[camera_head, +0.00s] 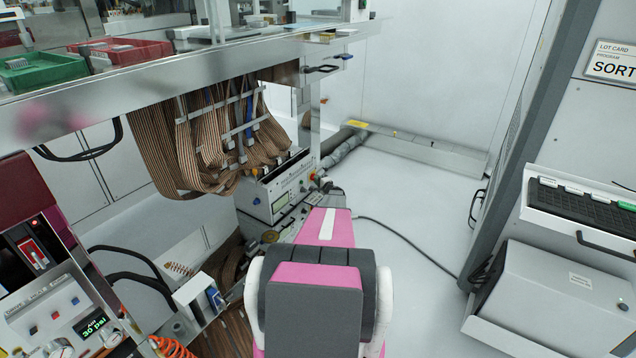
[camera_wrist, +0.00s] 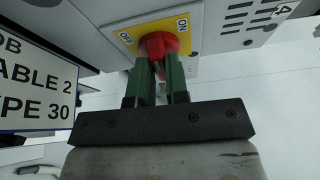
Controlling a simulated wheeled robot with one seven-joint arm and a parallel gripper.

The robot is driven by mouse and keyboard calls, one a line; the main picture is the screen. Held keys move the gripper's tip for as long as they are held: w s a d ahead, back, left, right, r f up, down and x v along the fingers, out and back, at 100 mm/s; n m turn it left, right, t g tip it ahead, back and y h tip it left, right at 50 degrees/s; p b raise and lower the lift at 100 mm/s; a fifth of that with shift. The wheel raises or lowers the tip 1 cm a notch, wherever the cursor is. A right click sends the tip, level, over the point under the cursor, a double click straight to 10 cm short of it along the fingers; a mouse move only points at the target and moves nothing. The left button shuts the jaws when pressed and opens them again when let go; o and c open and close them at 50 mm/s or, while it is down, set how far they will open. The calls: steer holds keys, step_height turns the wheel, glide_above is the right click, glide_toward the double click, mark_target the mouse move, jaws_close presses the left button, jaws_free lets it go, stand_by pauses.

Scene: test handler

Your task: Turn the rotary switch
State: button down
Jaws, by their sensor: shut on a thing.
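The plate is on a light grey panel (camera_wrist: 215,40). My gripper (camera_wrist: 160,70) is at the switch, its two green fingers either side of the red handle and shut on it. The fingers partly cover the handle, so its exact angle is hard to read. In the head view my arm hides the gripper, and I cannot make out the switch for certain.
A white sign (camera_wrist: 35,85) stands close on the left in the wrist view. In the head view, brown ribbon cables (camera_head: 205,145) hang under a metal bench (camera_head: 160,82). A grey cabinet (camera_head: 545,110) with a keyboard tray stands right. White floor (camera_head: 400,215) lies open between, crossed by a black cable.

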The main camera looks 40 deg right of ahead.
steer(key=shift+s+d+r+m+g+y, duration=0.15)
steer(key=shift+m+g+y, duration=0.7)
steer(key=shift+m, duration=1.3)
steer(key=shift+w+d+f+m+g+y, duration=0.15)
steer(key=shift+m+g+y, duration=0.7)
steer(key=shift+m, duration=1.25)
steer(key=shift+s+d+r+m+g+y, duration=0.15)
steer(key=shift+m+g+y, duration=0.7)
steer(key=shift+m, duration=1.3)
steer(key=shift+a, duration=0.1)
steer(key=c, duration=1.2)
jaws_free()
steer(key=shift+o, duration=0.4)
steer(key=shift+a, duration=0.2)
steer(key=shift+a+r, duration=0.1)
